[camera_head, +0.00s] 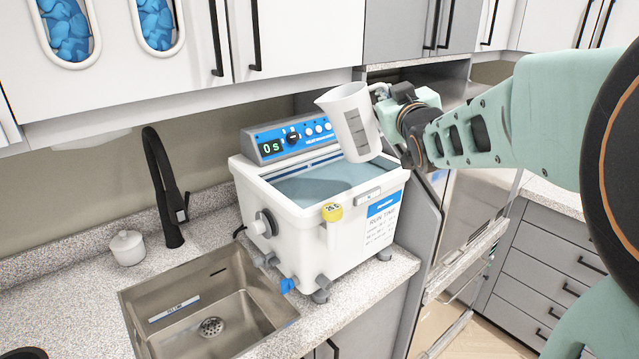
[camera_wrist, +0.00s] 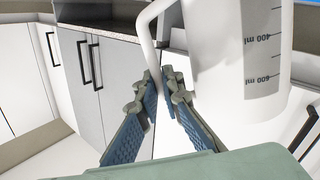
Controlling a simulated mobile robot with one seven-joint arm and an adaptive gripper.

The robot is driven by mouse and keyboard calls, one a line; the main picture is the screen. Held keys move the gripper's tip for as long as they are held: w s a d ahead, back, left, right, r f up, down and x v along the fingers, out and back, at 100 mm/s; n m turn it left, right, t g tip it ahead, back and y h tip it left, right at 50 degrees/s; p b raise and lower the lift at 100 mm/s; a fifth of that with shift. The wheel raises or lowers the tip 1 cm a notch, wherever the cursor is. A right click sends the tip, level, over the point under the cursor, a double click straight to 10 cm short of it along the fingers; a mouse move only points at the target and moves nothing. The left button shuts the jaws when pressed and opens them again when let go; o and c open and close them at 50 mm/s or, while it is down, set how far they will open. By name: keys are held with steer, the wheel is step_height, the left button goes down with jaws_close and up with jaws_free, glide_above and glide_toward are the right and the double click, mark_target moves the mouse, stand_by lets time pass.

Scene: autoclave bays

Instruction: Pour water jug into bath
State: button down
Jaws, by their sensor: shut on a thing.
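The water jug (camera_head: 350,122) is a white, translucent beaker with dark volume marks. It is held in the air above the right part of the bath and tilts slightly, its mouth toward the upper left. My gripper (camera_head: 384,100) is on its right side, and in the wrist view my gripper (camera_wrist: 160,88) is shut on the jug's handle. The jug's body (camera_wrist: 232,70) fills the right of that view. The bath (camera_head: 244,172) is a white tank with bluish water inside and a blue panel reading "0 s". I see no stream from the jug, and its contents are hidden.
A steel sink (camera_head: 190,320) with a black faucet (camera_head: 168,190) lies left of the bath. A small white lidded pot (camera_head: 128,247) stands on the counter. White wall cabinets (camera_head: 280,40) hang above and behind. A steel appliance (camera_head: 470,215) stands right of the counter.

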steer(key=shift+s+a+r+n, duration=0.1)
steer(key=shift+s+r+n, duration=0.1)
steer(key=shift+r+n, duration=0.5)
steer(key=shift+r, duration=0.2)
steer(key=shift+b, duration=0.3)
steer(key=shift+a+r+n, duration=0.15)
steer(key=shift+r+n, duration=0.25)
steer(key=shift+r, duration=0.05)
steer(key=shift+b, duration=0.45)
